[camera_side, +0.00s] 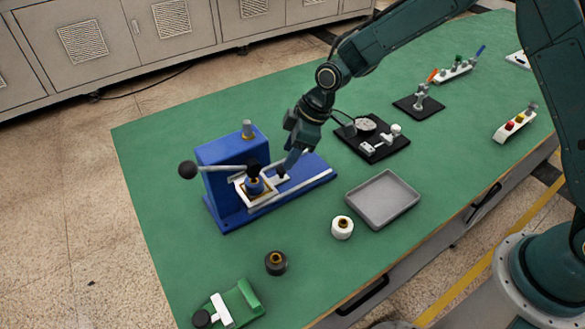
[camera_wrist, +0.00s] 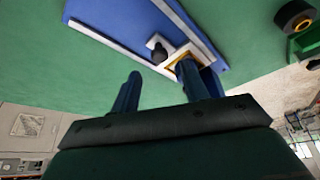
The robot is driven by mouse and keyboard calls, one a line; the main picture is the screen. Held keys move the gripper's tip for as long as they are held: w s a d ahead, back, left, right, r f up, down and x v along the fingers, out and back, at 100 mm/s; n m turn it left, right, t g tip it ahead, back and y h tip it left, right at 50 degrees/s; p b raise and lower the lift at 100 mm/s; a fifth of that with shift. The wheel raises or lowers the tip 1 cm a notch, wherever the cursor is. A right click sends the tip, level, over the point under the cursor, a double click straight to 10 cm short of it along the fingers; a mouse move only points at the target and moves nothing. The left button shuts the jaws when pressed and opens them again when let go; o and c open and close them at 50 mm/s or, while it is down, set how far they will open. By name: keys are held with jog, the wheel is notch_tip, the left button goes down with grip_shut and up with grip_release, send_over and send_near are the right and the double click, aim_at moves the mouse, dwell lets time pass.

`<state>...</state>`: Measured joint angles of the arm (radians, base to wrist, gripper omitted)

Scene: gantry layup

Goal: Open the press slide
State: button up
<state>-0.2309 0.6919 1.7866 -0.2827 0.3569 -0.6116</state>
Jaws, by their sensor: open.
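The blue press (camera_side: 226,160) stands at the left of the green table, its lever with a dark ball reaching left. Its white slide (camera_side: 240,187) sits between two pale rails, beneath the press head; a brass-coloured frame shows on it in the wrist view (camera_wrist: 180,61). The slide's black knob (camera_side: 281,172) points up on the side nearer my gripper, and also shows in the wrist view (camera_wrist: 158,52). My gripper (camera_side: 291,160) is open, tilted, and close beside the knob. In the wrist view, the knob appears just beyond the gap between my fingers (camera_wrist: 160,82). Contact cannot be told.
A grey tray (camera_side: 383,200), a white round part (camera_side: 342,227) and a dark round part (camera_side: 276,262) lie right and front of the press. A black fixture (camera_side: 372,140) stands behind the tray. A green fixture (camera_side: 240,300) is at the front left. The rails' right end is clear.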

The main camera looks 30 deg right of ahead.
aim_at(281, 168)
jog(key=shift+x, duration=2.1)
grip_shut()
